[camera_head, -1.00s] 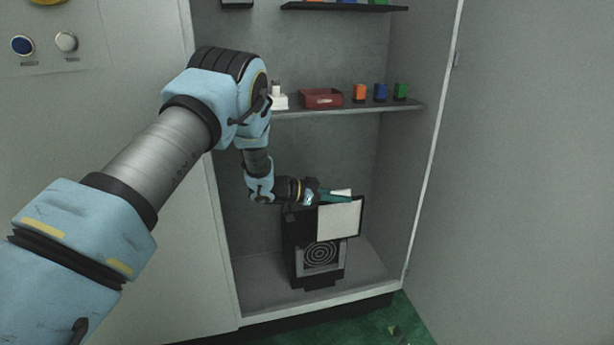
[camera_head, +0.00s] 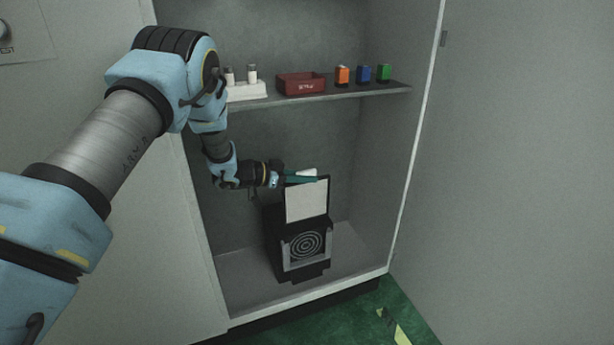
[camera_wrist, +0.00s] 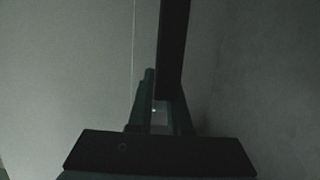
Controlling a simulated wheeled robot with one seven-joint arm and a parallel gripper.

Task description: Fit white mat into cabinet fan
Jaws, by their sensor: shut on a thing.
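The white mat (camera_head: 306,201) is a pale rectangle with a dark border, upright above the cabinet fan (camera_head: 304,244). The fan is a black box with a round ringed grille, standing on the cabinet floor. My gripper (camera_head: 299,176) is shut on the dark upper edge of the mat; a small white piece shows beside the fingertips. The mat's lower edge lies close above the grille; I cannot tell whether it touches the fan. In the wrist view, my gripper's fingers (camera_wrist: 160,112) close around a dark upright edge, and the mat's white face is hidden.
The cabinet's right wall (camera_head: 385,150) bounds the space. The cabinet floor right of the fan is clear.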

